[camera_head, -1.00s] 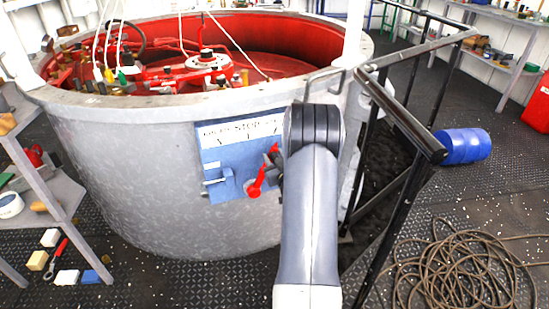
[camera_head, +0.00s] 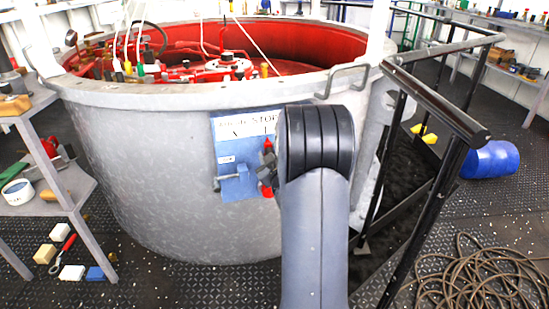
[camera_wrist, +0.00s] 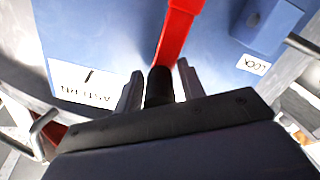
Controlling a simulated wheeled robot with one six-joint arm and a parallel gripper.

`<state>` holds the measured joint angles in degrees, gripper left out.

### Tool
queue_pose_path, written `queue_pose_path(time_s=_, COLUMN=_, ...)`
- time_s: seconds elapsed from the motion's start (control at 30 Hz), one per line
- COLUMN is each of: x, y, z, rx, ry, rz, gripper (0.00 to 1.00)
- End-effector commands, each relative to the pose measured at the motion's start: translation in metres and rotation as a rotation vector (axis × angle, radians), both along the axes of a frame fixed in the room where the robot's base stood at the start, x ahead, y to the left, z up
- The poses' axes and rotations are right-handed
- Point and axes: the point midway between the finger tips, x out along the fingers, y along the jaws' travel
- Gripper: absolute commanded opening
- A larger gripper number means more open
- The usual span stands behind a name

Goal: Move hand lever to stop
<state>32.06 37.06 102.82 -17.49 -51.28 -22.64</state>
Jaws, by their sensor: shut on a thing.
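The hand lever (camera_head: 267,190) is red and stands close to upright on the blue panel (camera_head: 226,160) of the grey drum. Its red arm (camera_wrist: 177,35) and a black grip show in the wrist view. My gripper (camera_head: 266,170) is at the lever, and its fingers (camera_wrist: 157,75) are on both sides of the black grip, shut on it. A white label (camera_head: 248,122) with STOP and short marks is above the lever. In the wrist view this label (camera_wrist: 82,84) is upside down and partly hidden. My arm hides the panel's right side.
The grey drum (camera_head: 140,150) has a red interior with machinery. A black railing (camera_head: 440,105) stands close on the right of my arm. A blue barrel (camera_head: 490,160) and coiled rope (camera_head: 470,280) lie on the floor at right. A shelf (camera_head: 70,185) stands at left.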

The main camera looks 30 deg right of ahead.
Motion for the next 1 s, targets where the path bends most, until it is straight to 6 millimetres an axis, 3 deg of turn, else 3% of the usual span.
queue_pose_path(time_s=0.2, x=0.000, y=0.001, z=0.000, rx=-0.004, ry=0.004, rz=0.003, gripper=0.00)
queue_pose_path(time_s=0.23, x=0.000, y=0.001, z=0.000, rx=-0.004, ry=0.004, rz=0.003, gripper=0.39)
queue_pose_path(time_s=0.3, x=0.000, y=0.001, z=0.000, rx=-0.003, ry=0.004, rz=0.002, gripper=0.44)
queue_pose_path(time_s=0.67, x=-0.006, y=0.001, z=0.000, rx=0.001, ry=0.003, rz=-0.001, gripper=0.46)
queue_pose_path(time_s=1.0, x=-0.059, y=0.019, z=0.002, rx=0.000, ry=0.004, rz=-0.001, gripper=0.46)
